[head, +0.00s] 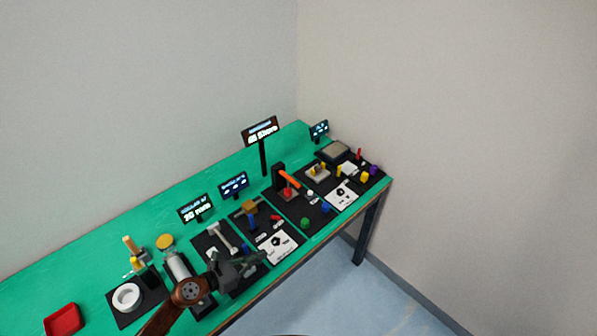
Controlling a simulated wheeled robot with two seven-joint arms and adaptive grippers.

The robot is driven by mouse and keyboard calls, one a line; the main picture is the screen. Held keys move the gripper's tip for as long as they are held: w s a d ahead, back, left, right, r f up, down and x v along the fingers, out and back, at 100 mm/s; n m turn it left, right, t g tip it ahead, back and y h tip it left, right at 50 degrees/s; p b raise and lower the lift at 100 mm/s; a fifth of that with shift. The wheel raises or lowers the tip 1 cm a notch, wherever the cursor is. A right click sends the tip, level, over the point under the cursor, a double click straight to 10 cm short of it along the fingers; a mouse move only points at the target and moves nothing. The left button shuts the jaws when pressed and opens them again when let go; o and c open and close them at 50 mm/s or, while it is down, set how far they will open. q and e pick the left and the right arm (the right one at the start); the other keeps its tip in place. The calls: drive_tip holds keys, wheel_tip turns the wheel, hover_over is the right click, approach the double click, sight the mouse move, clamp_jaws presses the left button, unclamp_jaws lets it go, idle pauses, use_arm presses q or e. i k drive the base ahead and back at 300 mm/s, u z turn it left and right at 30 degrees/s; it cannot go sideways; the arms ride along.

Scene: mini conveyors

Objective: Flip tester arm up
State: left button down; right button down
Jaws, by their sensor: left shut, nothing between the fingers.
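An orange arm (289,179), which looks like the tester arm, is joined to a black upright post (277,176) on a black mat in the right half of the bench. It slopes down to the right above a small red part (287,194). My left gripper (262,257) is shut and empty at the front of the bench, in front of a white panel with a black knob (278,246). It is well apart from the orange arm, to its lower left. My right gripper is not in view.
The green bench (105,227) carries several stations on black mats. A sign on a pole (260,131) stands behind the orange arm. Small displays (233,184), a white ring (126,297) and a red tray (62,321) stand further left. Walls close the back and right.

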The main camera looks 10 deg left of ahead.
sight(289, 179)
drive_tip(key=i, duration=0.85)
